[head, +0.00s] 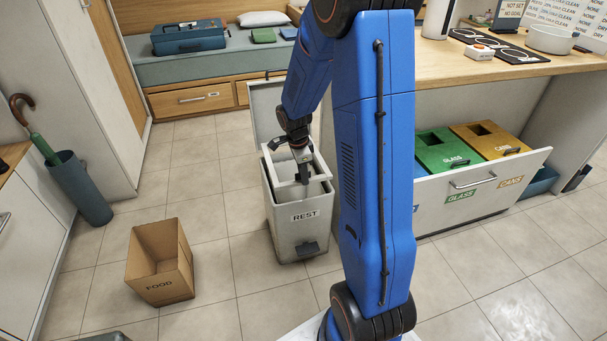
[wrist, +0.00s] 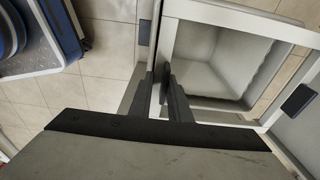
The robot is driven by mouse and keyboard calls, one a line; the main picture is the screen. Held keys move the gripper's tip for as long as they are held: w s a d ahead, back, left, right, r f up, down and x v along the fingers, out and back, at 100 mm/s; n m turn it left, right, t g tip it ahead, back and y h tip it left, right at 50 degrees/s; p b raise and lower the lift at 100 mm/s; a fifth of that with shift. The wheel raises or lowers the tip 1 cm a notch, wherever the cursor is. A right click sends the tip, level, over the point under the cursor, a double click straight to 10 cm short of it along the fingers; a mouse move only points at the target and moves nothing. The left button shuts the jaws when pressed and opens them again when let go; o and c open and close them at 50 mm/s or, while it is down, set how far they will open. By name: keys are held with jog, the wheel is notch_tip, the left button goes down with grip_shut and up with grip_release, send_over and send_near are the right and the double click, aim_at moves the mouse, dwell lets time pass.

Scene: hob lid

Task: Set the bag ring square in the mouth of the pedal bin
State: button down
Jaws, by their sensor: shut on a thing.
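The pedal bin (head: 297,228), light grey and marked REST, stands on the floor with its lid (head: 266,108) raised behind it. The pale square bag ring (head: 323,166) is at the bin's mouth in the head view. In the wrist view the bag ring (wrist: 240,16) frames the grey inside of the bin (wrist: 210,60). My gripper (head: 303,176) points down at the mouth and is shut on one side of the ring; its fingers (wrist: 163,76) pinch that side in the wrist view. I cannot tell whether the ring rests on the rim all round.
A cardboard FOOD box (head: 160,275) stands left of the bin. To the right, an open drawer (head: 490,195) holds green and yellow sorting bins. An umbrella stand (head: 82,190) is at the far left. Tiled floor between box and bin is clear.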

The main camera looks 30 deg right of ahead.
jog(key=shift+f, duration=3.65)
